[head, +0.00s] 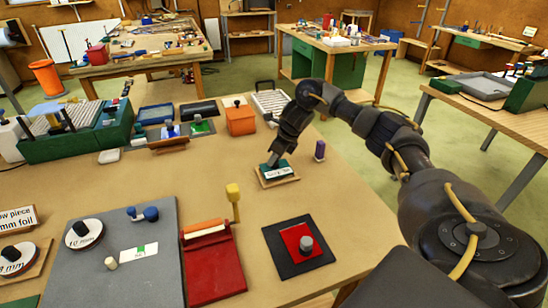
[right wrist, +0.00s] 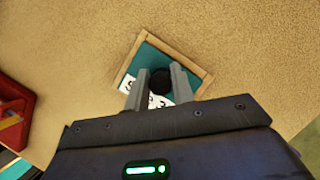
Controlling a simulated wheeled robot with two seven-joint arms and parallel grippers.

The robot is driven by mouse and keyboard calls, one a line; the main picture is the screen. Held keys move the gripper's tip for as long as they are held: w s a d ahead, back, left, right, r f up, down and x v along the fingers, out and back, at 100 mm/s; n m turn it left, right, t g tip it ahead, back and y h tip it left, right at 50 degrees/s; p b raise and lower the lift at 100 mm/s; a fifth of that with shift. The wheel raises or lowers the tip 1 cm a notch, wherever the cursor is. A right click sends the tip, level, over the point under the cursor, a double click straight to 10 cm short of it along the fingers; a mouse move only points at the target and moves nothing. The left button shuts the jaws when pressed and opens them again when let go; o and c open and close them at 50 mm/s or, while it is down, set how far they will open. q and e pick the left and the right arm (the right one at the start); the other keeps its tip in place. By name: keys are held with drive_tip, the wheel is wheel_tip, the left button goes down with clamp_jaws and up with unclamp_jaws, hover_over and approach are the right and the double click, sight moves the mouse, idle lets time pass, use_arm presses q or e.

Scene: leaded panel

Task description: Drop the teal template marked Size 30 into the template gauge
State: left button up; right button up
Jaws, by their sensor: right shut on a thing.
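The teal template (head: 283,165) is at the wooden template gauge (head: 291,180), near the table's far edge. Its white label is too small to read in the head view. In the right wrist view, the teal plate (right wrist: 150,58) shows within the gauge's wooden rim (right wrist: 181,51), roughly lined up with it. I cannot tell whether it rests fully down or sits slightly above. My right gripper (head: 272,161) is shut on the template's dark knob (right wrist: 160,82) from above. The fingers hide part of the label; an S and a 3 show. My left gripper is not in view.
A purple-topped piece (head: 320,150) stands just right of the gauge, and an orange box (head: 240,120) stands behind it. A red tray (head: 213,265) and a black mat with a red plate (head: 285,241) lie nearer. The table between them is clear.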

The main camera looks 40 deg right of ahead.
sight(285, 169)
drive_tip(key=shift+f+b, duration=0.7)
drive_tip(key=shift+f, duration=0.3)
drive_tip(key=o, duration=1)
drive_tip(key=shift+r, duration=0.1)
drive_tip(key=shift+s+r, duration=0.1)
drive_tip(key=shift+r, duration=0.15)
drive_tip(key=p+v, duration=0.1)
drive_tip(key=v, duration=0.9)
drive_tip(key=shift+r, duration=0.1)
